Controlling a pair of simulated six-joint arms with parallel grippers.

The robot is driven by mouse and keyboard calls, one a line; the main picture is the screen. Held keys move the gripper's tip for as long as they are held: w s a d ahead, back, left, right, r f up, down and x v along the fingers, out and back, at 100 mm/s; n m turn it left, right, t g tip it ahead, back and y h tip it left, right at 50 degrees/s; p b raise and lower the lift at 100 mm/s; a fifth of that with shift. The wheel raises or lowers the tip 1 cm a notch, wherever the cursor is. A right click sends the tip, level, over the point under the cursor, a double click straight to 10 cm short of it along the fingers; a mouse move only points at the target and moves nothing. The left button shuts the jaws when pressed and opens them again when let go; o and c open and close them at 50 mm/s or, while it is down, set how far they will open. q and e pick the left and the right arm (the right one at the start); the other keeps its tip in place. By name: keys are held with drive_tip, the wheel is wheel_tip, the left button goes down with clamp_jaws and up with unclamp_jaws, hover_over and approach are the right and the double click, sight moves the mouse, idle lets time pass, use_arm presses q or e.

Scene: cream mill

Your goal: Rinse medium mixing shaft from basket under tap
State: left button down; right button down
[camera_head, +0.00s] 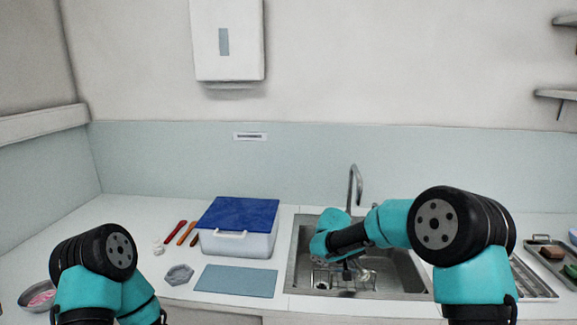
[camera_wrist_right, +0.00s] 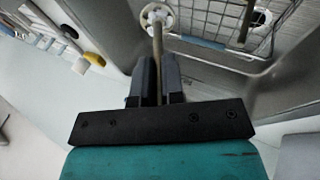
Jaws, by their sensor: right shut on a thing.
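My right gripper (camera_head: 350,272) is low over the sink, just in front of the tap (camera_head: 354,186). In the right wrist view my right gripper (camera_wrist_right: 158,75) is shut on a thin grey-brown mixing shaft (camera_wrist_right: 157,45), with a pale ring-shaped head at its far end. I cannot tell its size from these views. The wire basket (camera_head: 322,283) stands in the sink, partly hidden by my gripper. The basket also shows in the right wrist view (camera_wrist_right: 205,14), where another shaft (camera_wrist_right: 246,22) stands in it. No water is visible at the tap. My left gripper is out of view.
The steel sink (camera_head: 299,262) has walls close around my right gripper. A blue-lidded tub (camera_head: 237,243), a light blue mat (camera_head: 235,281) and red and orange tools (camera_head: 176,231) lie left of it. A tray (camera_head: 548,262) stands at the far right.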

drive_tip(key=shift+f+m, duration=0.1)
drive_tip(key=shift+m, duration=0.2)
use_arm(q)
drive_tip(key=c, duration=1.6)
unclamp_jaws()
use_arm(e)
drive_tip(key=shift+s+r, duration=0.2)
drive_tip(key=shift+r, duration=0.1)
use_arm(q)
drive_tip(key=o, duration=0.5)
use_arm(e)
drive_tip(key=s+r, duration=1.2)
drive_tip(key=s, duration=0.1)
drive_tip(key=shift+r, duration=0.3)
drive_tip(key=shift+d, duration=0.1)
